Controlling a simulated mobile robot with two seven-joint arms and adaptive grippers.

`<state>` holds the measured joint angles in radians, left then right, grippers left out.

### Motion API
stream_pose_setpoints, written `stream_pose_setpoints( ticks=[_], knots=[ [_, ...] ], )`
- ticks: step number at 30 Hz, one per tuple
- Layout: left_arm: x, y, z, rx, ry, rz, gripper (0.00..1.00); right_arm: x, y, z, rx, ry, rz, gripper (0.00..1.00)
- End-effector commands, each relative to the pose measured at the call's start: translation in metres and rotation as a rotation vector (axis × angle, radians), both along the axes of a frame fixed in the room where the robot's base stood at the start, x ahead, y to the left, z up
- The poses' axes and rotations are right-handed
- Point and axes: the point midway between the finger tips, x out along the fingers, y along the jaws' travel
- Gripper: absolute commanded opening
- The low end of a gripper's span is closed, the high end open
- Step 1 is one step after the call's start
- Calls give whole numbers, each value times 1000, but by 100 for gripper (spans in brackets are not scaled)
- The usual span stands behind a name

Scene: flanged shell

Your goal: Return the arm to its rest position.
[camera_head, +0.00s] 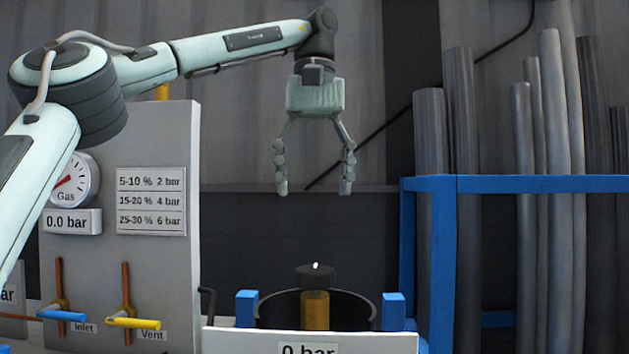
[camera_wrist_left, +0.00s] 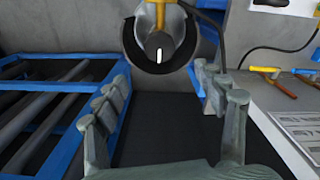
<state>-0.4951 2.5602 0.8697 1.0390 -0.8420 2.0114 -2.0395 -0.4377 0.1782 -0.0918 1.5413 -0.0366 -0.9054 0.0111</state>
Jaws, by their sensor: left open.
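My left arm comes in from the left in the head view, raised and reaching across the top of the gauge panel. My left gripper (camera_head: 314,190) points down, open and empty, above the round dark vessel (camera_head: 270,308). A brass fitting with a black knob (camera_head: 316,276) stands in the vessel's middle, below and apart from the fingers. In the left wrist view the open fingers (camera_wrist_left: 165,105) frame dark floor, with the vessel (camera_wrist_left: 135,45) and its brass fitting beyond them. My right gripper is in neither view.
A grey panel (camera_head: 150,145) carries a gas gauge (camera_head: 72,181), a blue inlet lever (camera_head: 62,315) and a yellow vent lever (camera_head: 134,323). A blue rack (camera_head: 520,184) with several grey pipes stands at the right. The space around the gripper looks free.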

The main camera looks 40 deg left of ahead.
Motion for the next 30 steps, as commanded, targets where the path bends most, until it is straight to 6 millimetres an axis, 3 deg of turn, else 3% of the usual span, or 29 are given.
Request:
stream_pose_setpoints(
  ticks=[17,20,30],
  knots=[
    [0,0,-9,4,1,-2,71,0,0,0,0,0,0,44],
    [0,0,-20,6,1,-2,71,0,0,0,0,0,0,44],
    [0,0,-87,-1,4,-1,71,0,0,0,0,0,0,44]
  ],
)
